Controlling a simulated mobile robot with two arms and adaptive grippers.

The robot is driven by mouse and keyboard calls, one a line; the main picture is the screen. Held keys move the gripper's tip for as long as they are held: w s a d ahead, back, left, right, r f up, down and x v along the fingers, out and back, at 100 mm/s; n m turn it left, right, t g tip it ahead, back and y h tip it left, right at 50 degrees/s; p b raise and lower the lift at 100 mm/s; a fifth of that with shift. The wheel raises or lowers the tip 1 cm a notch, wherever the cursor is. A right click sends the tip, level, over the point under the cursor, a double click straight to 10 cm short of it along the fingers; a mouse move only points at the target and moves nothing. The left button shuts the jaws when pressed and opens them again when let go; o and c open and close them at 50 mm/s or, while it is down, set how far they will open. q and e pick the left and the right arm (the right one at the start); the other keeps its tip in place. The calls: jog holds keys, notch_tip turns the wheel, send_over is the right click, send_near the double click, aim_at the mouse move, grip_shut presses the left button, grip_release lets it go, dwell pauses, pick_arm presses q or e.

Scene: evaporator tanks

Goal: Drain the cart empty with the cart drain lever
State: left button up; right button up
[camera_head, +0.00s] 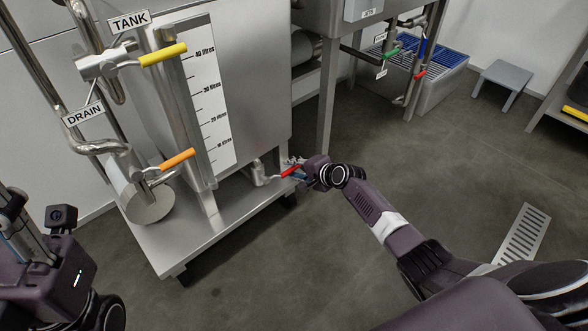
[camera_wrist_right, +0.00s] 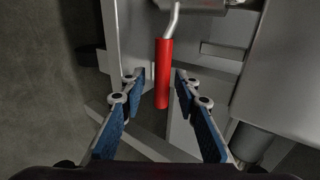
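The steel cart (camera_head: 190,240) carries a tank with a litre scale (camera_head: 208,95). A red-handled lever (camera_head: 289,171) sits on a short pipe valve low at the cart's right side. In the right wrist view the red handle (camera_wrist_right: 163,75) hangs down from a bent metal stem, between my right gripper's blue-padded fingers. My right gripper (camera_wrist_right: 156,85) is open around the handle, with gaps on both sides. It also shows in the head view (camera_head: 302,174), at the lever's free end. My left arm shows at the left edge; I see no left fingers. The scale shows no clear liquid level.
A yellow lever (camera_head: 163,54) sits by the TANK sign and an orange lever (camera_head: 176,159) by the DRAIN sign. A floor grate (camera_head: 523,236) lies at the right. A blue-topped basin (camera_head: 440,62) and a grey stool (camera_head: 502,80) stand at the back. The middle floor is clear.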

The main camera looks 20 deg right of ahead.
jog(key=v, duration=1.2)
jog(key=shift+f, duration=0.1)
dwell(0.4)
